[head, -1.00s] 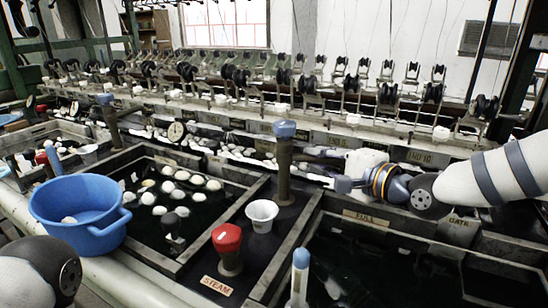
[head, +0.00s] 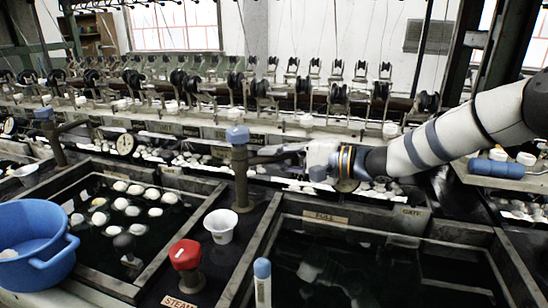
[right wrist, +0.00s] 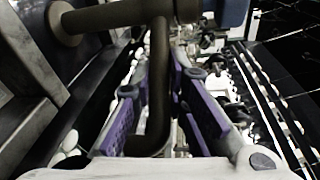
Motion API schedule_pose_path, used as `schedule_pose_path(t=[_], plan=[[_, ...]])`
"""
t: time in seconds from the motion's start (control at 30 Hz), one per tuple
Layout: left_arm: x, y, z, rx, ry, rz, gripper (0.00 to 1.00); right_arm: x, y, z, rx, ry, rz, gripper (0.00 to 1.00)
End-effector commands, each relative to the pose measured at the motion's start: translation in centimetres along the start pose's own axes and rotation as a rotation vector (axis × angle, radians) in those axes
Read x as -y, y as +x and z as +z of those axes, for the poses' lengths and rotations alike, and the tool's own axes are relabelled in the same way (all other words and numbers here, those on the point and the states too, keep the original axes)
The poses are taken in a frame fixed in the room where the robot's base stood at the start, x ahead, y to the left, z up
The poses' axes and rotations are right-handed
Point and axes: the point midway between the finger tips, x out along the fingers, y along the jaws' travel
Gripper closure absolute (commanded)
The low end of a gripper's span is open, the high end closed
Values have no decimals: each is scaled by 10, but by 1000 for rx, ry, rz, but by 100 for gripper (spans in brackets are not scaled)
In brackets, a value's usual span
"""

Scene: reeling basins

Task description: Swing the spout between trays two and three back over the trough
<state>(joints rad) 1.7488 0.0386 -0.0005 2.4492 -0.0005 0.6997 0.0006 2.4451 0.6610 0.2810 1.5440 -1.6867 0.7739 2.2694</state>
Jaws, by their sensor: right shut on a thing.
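The spout is a dark pipe (head: 268,158) on a blue-capped post (head: 240,185) between the left tray with pale cocoons (head: 72,188) and the right tray of dark water (head: 270,235). It points right from the post, near the trough (head: 266,178) behind the trays. My right gripper (head: 308,158) is shut on the spout near its outer end. In the right wrist view the bent pipe (right wrist: 159,85) runs down between the purple finger pads (right wrist: 160,115). The gripper hides the spout's tip in the head view. My left gripper is out of view.
A white cup (head: 220,226) and red steam knob (head: 186,256) stand on the divider. A blue basin (head: 35,250) sits at the left, a blue-topped handle (head: 262,270) in front. Reeling frames (head: 300,95) line the back.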

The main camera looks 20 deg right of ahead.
Motion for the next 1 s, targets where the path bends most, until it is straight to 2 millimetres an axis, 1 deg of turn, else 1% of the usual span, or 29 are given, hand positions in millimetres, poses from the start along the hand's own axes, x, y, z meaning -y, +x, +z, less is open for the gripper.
schedule_pose_path(t=[0.17,0.2,0.27,0.57,0.67,0.9,1.0], plan=[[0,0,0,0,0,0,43,-1,0,0,-1,-3,1,100],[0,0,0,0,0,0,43,-1,0,0,0,-3,1,77],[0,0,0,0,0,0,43,0,0,0,0,-2,1,65],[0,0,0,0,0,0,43,0,-2,0,-1,-2,0,65],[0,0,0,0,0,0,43,1,-15,0,-1,-3,-1,65],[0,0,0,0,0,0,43,1,-80,0,-2,-3,-2,65],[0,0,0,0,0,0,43,1,-101,0,-2,-2,-2,65]])
